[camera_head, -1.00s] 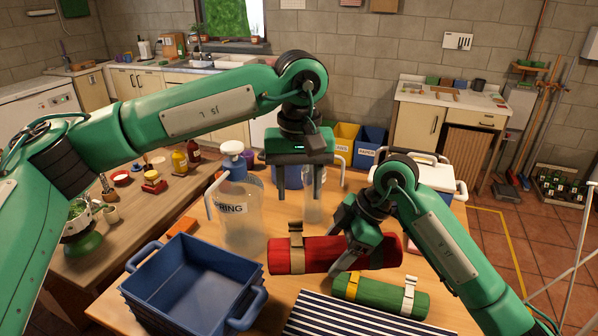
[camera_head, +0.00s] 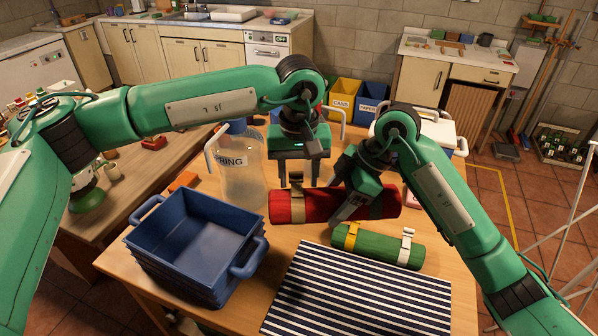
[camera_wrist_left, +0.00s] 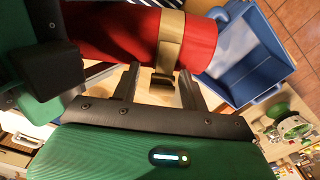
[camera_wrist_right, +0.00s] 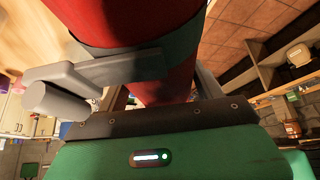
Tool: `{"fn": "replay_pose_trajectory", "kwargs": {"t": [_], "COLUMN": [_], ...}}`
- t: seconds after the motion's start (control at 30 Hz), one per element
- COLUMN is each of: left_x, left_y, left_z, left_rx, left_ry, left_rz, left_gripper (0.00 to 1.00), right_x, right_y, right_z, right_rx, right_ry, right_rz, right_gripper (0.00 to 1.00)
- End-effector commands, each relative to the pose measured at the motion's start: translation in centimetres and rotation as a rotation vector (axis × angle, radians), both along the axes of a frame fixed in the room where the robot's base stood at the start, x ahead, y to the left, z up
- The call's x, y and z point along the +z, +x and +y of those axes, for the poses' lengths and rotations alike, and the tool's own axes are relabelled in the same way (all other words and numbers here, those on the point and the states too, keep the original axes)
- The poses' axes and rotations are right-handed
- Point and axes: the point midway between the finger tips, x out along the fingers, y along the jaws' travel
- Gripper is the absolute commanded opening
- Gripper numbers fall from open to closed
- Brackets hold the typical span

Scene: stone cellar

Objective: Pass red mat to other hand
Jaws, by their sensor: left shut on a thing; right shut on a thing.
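The red rolled mat (camera_head: 318,207) lies level near the middle of the wooden table, with a tan strap near its left end. My left gripper (camera_head: 297,182) points down at that strap and is shut on the mat there. In the left wrist view its fingers stand either side of the strap's buckle, against the red roll (camera_wrist_left: 112,32). My right gripper (camera_head: 350,211) is shut on the mat right of the middle, fingers slanting down. In the right wrist view the red roll (camera_wrist_right: 105,18) fills the space over the fingers. Whether the mat touches the table is unclear.
A green rolled mat (camera_head: 384,248) lies just in front of the red one. A striped cloth (camera_head: 360,292) covers the table's front. Stacked blue crates (camera_head: 190,240) stand at left. A clear labelled jug (camera_head: 238,175) stands behind, close to my left arm.

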Motion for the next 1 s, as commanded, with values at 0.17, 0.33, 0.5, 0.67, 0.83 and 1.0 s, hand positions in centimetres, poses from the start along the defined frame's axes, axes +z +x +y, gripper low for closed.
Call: {"fn": "replay_pose_trajectory", "kwargs": {"t": [0.17,0.33,0.5,0.67,0.83,1.0], "left_x": [-0.07,-0.07,-0.09,0.02,0.06,0.09], "left_y": [-0.06,-0.08,-0.10,-0.08,-0.04,-0.02], "left_z": [-0.16,-0.26,-0.33,-0.28,-0.19,-0.14], "left_rx": [-0.004,-0.004,-0.006,-0.005,-0.003,-0.002], "left_ry": [-0.002,-0.005,-0.006,-0.006,-0.004,-0.004], "left_rz": [0.001,0.000,0.000,-0.001,0.000,0.000], "left_gripper": [0.00,0.00,0.00,0.00,0.00,0.00], "right_x": [0.27,0.34,0.42,0.33,0.20,0.58], "right_y": [-0.10,-0.16,-0.22,-0.15,-0.10,0.02], "right_z": [0.25,0.37,0.48,0.38,0.23,-0.10], "right_rx": [0.007,0.010,0.013,0.010,0.007,0.004], "right_ry": [0.007,0.010,0.013,0.010,0.006,0.004], "right_rz": [-0.004,-0.005,-0.007,-0.005,-0.003,-0.004], "right_gripper": [0.31,0.32,0.31,0.94,0.94,0.94]}}
